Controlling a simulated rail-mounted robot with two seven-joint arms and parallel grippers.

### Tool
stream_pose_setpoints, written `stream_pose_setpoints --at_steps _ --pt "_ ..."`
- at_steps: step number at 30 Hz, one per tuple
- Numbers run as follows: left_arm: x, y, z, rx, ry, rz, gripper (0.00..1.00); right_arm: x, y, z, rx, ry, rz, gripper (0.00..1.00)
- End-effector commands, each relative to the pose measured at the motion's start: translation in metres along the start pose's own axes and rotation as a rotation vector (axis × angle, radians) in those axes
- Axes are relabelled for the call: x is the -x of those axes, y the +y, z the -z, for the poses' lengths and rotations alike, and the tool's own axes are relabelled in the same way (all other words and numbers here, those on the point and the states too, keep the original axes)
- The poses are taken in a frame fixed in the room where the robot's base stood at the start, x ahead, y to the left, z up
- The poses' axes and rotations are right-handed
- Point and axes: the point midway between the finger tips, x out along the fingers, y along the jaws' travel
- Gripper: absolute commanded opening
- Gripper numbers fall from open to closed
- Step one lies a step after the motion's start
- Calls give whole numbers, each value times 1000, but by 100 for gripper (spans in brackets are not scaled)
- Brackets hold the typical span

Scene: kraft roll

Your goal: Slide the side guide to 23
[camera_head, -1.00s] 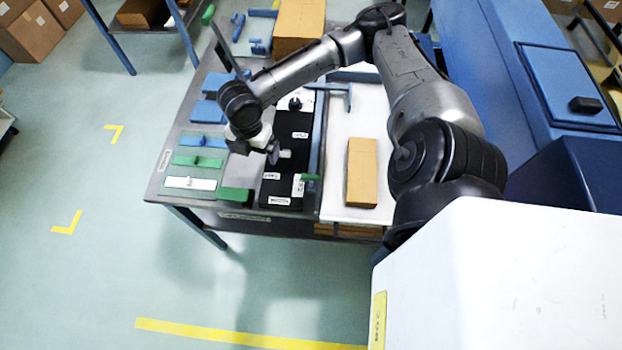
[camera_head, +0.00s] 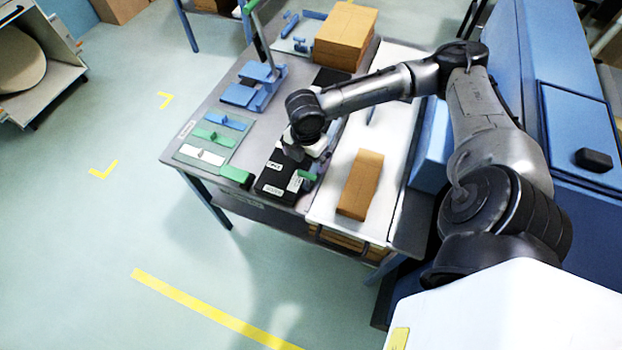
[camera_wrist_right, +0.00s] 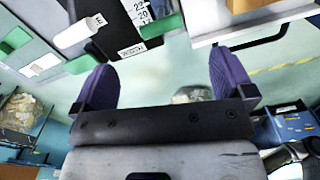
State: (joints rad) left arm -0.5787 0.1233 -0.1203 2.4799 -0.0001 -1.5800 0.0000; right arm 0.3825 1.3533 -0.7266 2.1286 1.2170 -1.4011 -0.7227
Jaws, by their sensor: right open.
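A black strip (camera_head: 270,182) with white labels runs along the table. In the right wrist view its near end (camera_wrist_right: 115,30) carries a number scale (camera_wrist_right: 138,12), where 22 and 20 are readable. A green piece (camera_head: 307,175) sits beside the scale; it also shows in the wrist view (camera_wrist_right: 160,28). A white rounded piece (camera_wrist_right: 80,33), apparently a knob, shows beyond my fingers. My right gripper (camera_head: 293,156) is low over the strip, hiding part of it. In the wrist view its purple fingers (camera_wrist_right: 165,85) are open and empty. I cannot tell which part is the side guide.
A brown block (camera_head: 360,187) lies on the white board (camera_head: 332,212) right of the strip. A green block (camera_head: 236,174) and a card of coloured bars (camera_head: 186,163) lie left. A brown stack (camera_head: 345,35) and blue parts (camera_head: 238,95) stand farther back.

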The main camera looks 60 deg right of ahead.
Motion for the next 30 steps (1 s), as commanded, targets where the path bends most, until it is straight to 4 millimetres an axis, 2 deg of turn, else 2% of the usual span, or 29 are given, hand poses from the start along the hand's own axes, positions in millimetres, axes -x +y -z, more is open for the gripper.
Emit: stream_pose_setpoints --at_steps 1,6,15,21,30 --pt "-4 0 0 1 3 0 43 -13 -1 0 0 1 4 100" --pt "-11 1 -2 4 5 -2 43 -46 -1 0 0 0 4 100" --pt "-20 3 -6 7 1 -5 43 -92 -1 0 0 0 2 100" --pt "-23 3 -8 7 0 -5 43 -108 -1 0 0 -1 2 100" --pt "-24 1 -8 1 -1 -1 43 -114 -1 0 1 -1 1 100"
